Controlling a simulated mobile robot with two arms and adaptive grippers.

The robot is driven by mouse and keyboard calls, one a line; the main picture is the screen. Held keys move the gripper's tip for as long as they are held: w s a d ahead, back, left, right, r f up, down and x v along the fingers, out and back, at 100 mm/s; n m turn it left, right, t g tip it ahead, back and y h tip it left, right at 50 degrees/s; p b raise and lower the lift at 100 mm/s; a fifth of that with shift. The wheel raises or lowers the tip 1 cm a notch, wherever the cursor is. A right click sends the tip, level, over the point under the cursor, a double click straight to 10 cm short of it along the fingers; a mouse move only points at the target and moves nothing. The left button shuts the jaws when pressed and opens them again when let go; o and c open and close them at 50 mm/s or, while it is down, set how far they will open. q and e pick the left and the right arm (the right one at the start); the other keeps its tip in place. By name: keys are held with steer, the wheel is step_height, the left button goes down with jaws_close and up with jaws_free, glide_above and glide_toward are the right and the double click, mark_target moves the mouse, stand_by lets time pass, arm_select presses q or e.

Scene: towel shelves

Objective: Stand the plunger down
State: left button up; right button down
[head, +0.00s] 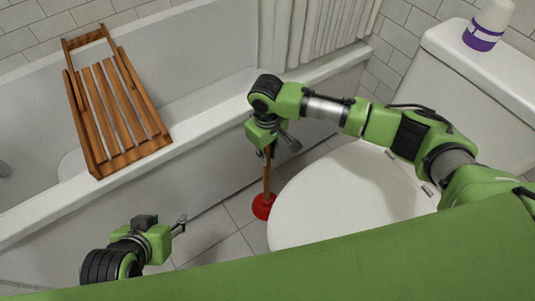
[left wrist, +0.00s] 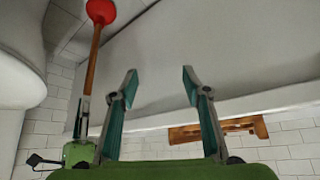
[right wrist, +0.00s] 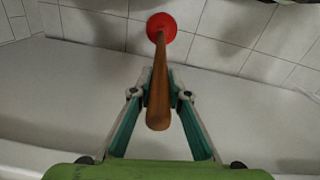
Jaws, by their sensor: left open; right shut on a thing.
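The plunger has a wooden handle and a red rubber cup (head: 264,206). In the head view it is upright, with the cup low by the floor between the bathtub and the toilet. My right gripper (head: 268,150) is shut on the upper part of the handle. In the right wrist view the handle (right wrist: 159,85) runs between the fingers (right wrist: 160,92), with the cup beyond on or close to the tiles; I cannot tell if it touches. My left gripper (head: 181,226) is open and empty at the lower left, apart from the plunger. The left wrist view also shows the plunger (left wrist: 97,40).
The white bathtub (head: 190,185) runs along the back, with a wooden rack (head: 120,115) across it. The toilet's closed lid (head: 340,205) is just right of the plunger. A purple and white bottle (head: 487,27) stands on the tank. Tiled floor (head: 215,245) is free left of the plunger.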

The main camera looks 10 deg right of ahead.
arm_select(q)
steer(key=w+d+r+t+h+b, duration=0.2)
steer(key=w+d+r+t, duration=0.2)
steer(key=w+r+t, duration=0.3)
steer(key=shift+w+r+b, duration=0.3)
steer(key=shift+w+r, duration=1.4)
arm_select(e)
steer(key=shift+f, duration=0.95)
arm_select(q)
steer(key=shift+s+a+f+g, duration=0.15)
steer(key=shift+s+f+g, duration=0.15)
steer(key=shift+f, duration=0.35)
arm_select(e)
steer(key=shift+f, duration=0.15)
arm_select(q)
steer(key=shift+s+a+f+g, duration=0.1)
steer(key=shift+s+f+g, duration=0.25)
steer(key=shift+f, duration=0.25)
arm_select(e)
steer(key=shift+f, duration=0.1)
arm_select(q)
steer(key=shift+s+a+f+g+y+p, duration=0.35)
steer(key=shift+s+f+p, duration=0.1)
steer(key=shift+f, duration=0.2)
arm_select(e)
steer(key=shift+f, duration=0.15)
steer(key=c, duration=1.8)
jaws_free()
steer(key=shift+c, duration=0.2)
steer(key=shift+f, duration=0.1)
